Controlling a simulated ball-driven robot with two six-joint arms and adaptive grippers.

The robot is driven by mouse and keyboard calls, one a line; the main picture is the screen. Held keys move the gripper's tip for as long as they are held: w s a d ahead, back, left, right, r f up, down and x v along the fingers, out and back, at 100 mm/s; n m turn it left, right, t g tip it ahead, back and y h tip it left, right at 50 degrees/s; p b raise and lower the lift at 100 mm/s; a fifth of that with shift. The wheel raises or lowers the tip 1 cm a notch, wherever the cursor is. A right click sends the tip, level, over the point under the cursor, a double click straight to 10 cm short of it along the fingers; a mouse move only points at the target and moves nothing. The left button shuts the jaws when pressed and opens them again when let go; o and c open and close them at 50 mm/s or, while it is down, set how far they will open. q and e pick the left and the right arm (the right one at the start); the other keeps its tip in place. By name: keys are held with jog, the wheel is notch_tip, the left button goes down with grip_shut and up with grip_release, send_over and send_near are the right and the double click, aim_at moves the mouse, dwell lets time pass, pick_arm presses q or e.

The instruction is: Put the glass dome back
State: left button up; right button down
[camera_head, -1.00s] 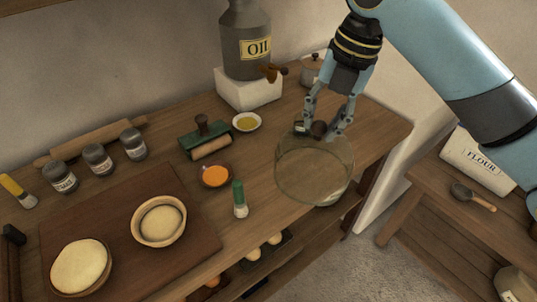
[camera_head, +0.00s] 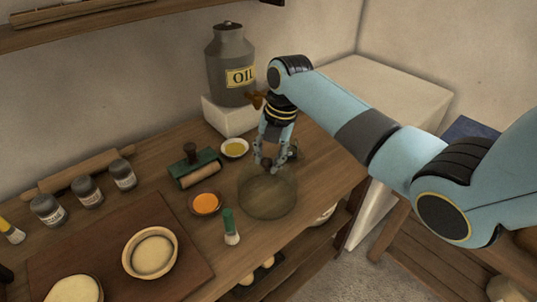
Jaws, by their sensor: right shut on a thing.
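My right gripper (camera_head: 275,161) is shut on the dark knob of the glass dome (camera_head: 267,194). The dome is clear, upright and over the right part of the wooden counter, to the right of the orange bowl. I cannot tell whether its rim touches the counter. A wooden board (camera_head: 192,262) at the lower left carries a bowl of dough (camera_head: 150,254) and a round of dough (camera_head: 74,290). My left gripper is not in view.
A green-handled brush (camera_head: 230,228), an orange bowl (camera_head: 206,204), a green tool with a roller (camera_head: 196,170) and a yellow dish (camera_head: 234,148) stand left of the dome. An oil can (camera_head: 230,65) stands on a white block (camera_head: 232,117) behind.

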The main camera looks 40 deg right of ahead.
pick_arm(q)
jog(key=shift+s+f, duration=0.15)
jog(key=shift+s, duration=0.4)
pick_arm(e)
jog(key=shift+f, duration=0.15)
jog(key=c, duration=1)
grip_release()
jog(key=shift+r, duration=0.4)
pick_arm(q)
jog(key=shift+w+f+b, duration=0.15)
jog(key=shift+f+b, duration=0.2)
jog(key=shift+b, duration=0.1)
pick_arm(e)
jog(key=r, duration=0.3)
jog(key=s+d+r, duration=0.1)
jog(key=r, duration=0.3)
jog(key=s+r, duration=0.1)
jog(key=r, duration=0.3)
jog(key=shift+d+r, duration=0.15)
jog(key=shift+d, duration=0.05)
